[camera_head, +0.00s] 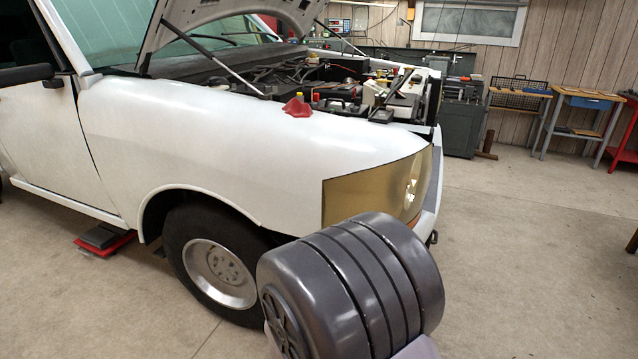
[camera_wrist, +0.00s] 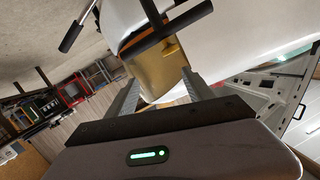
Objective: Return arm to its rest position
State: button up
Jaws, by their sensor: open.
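My gripper (camera_wrist: 160,77) shows in the wrist view with its two grey fingers apart. Nothing is held between them. Past the fingertips is the white pickup's front corner with its tan headlamp area (camera_wrist: 158,58). The head view shows the white pickup (camera_head: 200,125) with its hood raised; the tan headlamp area (camera_head: 365,192) faces right. My own dark, rounded arm link (camera_head: 350,285) fills the lower foreground there and covers part of the front tyre and bumper. The gripper itself is outside the head view.
A dark T-shaped bar (camera_wrist: 160,35) crosses the wrist view beyond the fingers; I cannot tell what it belongs to. A red cloth-like item (camera_head: 297,107) lies on the fender edge. Workbenches (camera_head: 590,100) line the back wall. The floor (camera_head: 530,230) at right is clear.

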jog(key=s+d+r+g+y, duration=0.45)
jog(key=s+r, duration=0.25)
jog(key=r, duration=0.4)
jog(key=s+d+g, duration=0.2)
jog(key=s, duration=0.8)
jog(key=s+d+g, duration=0.3)
jog(key=s, duration=0.7)
jog(key=shift+d+r+n, duration=0.25)
jog(key=shift+r+n, duration=0.15)
jog(key=shift+y, duration=0.25)
